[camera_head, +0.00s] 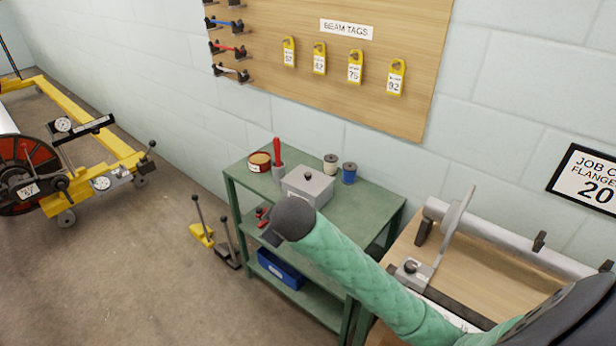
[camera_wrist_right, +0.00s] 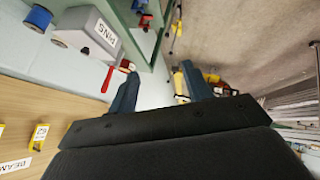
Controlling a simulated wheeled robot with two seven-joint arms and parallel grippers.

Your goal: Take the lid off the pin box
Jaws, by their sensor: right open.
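The pin box (camera_head: 316,196) is a grey box on the top of the green shelf unit. Its flat grey lid (camera_head: 298,183) with a dark knob (camera_head: 307,175) is on it. In the right wrist view the box (camera_wrist_right: 78,19) is at the upper left, tilted by the camera, with a PINS label. My right gripper (camera_wrist_right: 158,70) is open and empty, with the box outside its fingers, off to the left. In the head view my right arm's dark end is in front of the box's near left side, and the fingers are mostly hidden. My left gripper is not in view.
A red-brown tin (camera_head: 259,162), a red-handled tool in a grey cup (camera_head: 278,160), a pale spool (camera_head: 330,164) and a blue spool (camera_head: 349,173) stand around the box. The wall and tag board (camera_head: 340,85) rise behind. A wooden bench (camera_head: 490,265) is at right.

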